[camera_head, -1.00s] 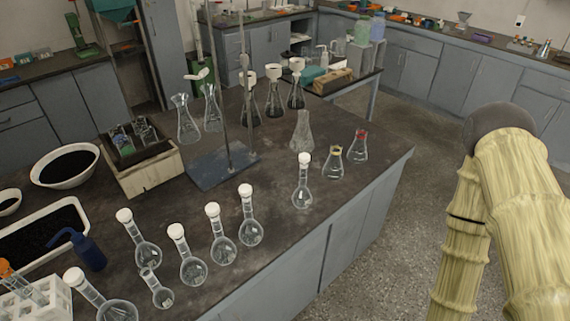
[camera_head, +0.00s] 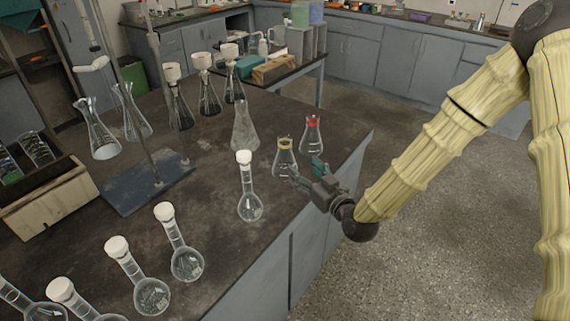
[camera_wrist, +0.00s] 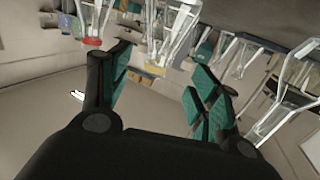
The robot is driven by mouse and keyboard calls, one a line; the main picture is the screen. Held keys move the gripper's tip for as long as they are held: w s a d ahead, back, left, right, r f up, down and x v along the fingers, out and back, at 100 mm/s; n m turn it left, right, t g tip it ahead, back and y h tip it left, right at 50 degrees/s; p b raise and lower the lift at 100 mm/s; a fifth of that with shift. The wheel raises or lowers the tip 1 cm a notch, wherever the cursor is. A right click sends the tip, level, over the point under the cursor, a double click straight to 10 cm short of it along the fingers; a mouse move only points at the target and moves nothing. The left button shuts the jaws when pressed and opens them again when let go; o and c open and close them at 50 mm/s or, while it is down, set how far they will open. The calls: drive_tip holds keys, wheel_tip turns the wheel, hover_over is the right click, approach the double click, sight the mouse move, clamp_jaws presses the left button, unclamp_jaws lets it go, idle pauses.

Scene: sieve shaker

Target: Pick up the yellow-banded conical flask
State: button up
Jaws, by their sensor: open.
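The yellow-banded conical flask (camera_head: 284,163) stands upright on the dark bench near its right edge in the head view. The red-banded flask (camera_head: 311,137) stands just behind and to its right. My gripper (camera_head: 307,172) is open and empty, just right of the yellow-banded flask, its fingers pointing toward it. I cannot tell whether a fingertip touches the glass. The wrist view is upside down. There, a conical flask (camera_wrist: 172,28) shows beyond the gap between my open fingers (camera_wrist: 160,85), with a yellowish neck band, and the red-banded flask (camera_wrist: 93,22) is to its left.
A round-bottomed flask with a white stopper (camera_head: 249,196) stands left of my gripper. A taller clear conical flask (camera_head: 243,128) stands behind the yellow-banded one. Several more flasks and a stand base (camera_head: 148,181) fill the bench's left side. Floor is open to the right.

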sight(288, 148)
drive_tip(key=w, duration=0.1)
drive_tip(key=w+a+r, duration=0.1)
drive_tip(key=w, duration=0.1)
drive_tip(key=w+a+p, duration=0.1)
drive_tip(key=w, duration=0.1)
drive_tip(key=shift+a+r, duration=0.25)
drive_tip(key=shift+r, duration=0.05)
drive_tip(key=shift+p+x, duration=0.8)
drive_tip(key=shift+x, duration=2.25)
drive_tip(key=shift+s+a+r, duration=0.1)
drive_tip(key=shift+a+r, duration=0.1)
clamp_jaws()
drive_tip(key=shift+r, duration=0.15)
